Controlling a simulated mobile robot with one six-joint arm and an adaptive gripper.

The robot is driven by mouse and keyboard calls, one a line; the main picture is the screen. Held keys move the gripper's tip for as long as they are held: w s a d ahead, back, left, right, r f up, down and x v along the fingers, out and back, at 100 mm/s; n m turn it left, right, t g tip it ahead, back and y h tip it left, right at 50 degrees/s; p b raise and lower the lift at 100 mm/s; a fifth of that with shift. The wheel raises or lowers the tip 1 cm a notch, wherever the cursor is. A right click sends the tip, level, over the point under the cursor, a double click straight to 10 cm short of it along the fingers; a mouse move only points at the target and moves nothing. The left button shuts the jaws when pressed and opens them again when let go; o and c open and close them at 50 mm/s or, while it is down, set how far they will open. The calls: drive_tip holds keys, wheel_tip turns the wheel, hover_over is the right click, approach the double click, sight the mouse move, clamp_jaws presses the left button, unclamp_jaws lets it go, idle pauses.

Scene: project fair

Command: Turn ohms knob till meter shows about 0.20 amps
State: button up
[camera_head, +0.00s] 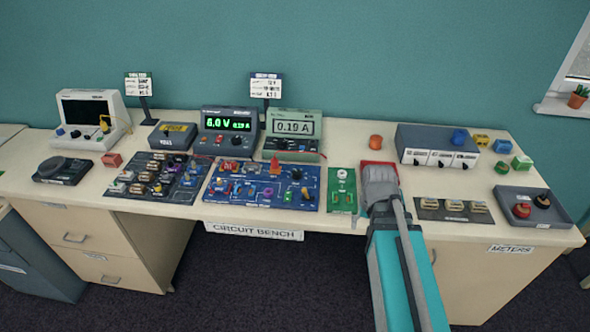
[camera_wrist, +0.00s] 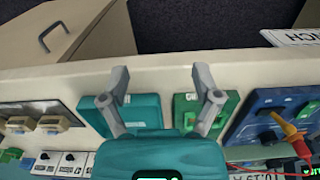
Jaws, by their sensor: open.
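The meter (camera_head: 293,127) at the back of the bench reads 0.19 A. The power supply (camera_head: 229,124) beside it shows 6.0 V and 0.19 A. The blue circuit board (camera_head: 262,185) in front carries several parts and dark knobs; I cannot read which knob is marked ohms. A small green board (camera_head: 342,190) with a pale round part lies to its right. My gripper (camera_head: 379,180) is open and empty, just right of the green board. In the wrist view my gripper (camera_wrist: 161,80) has one finger over a teal board (camera_wrist: 87,112) and one over the green board (camera_wrist: 189,103).
A dark parts board (camera_head: 158,178) lies left of the blue board. Leads cross the blue board.

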drive_tip(key=w+a+r+m+p, duration=0.2)
drive_tip(key=w+a+r+p, duration=0.25)
drive_tip(key=w, duration=0.35)
drive_tip(key=w+a+r+m+p, duration=0.2)
drive_tip(key=w+a+r+p, duration=0.15)
drive_tip(key=w+a, duration=0.3)
wheel_tip(320, 180, up, 5)
drive_tip(key=m+p, duration=0.4)
hover_over(297, 172)
drive_tip(key=shift+w+f, duration=0.1)
drive_tip(key=shift+f, duration=0.1)
drive_tip(key=shift+f, duration=0.1)
wheel_tip(297, 172, down, 14)
drive_tip(key=b, duration=1.4)
drive_tip(key=shift+r, duration=0.2)
clamp_jaws()
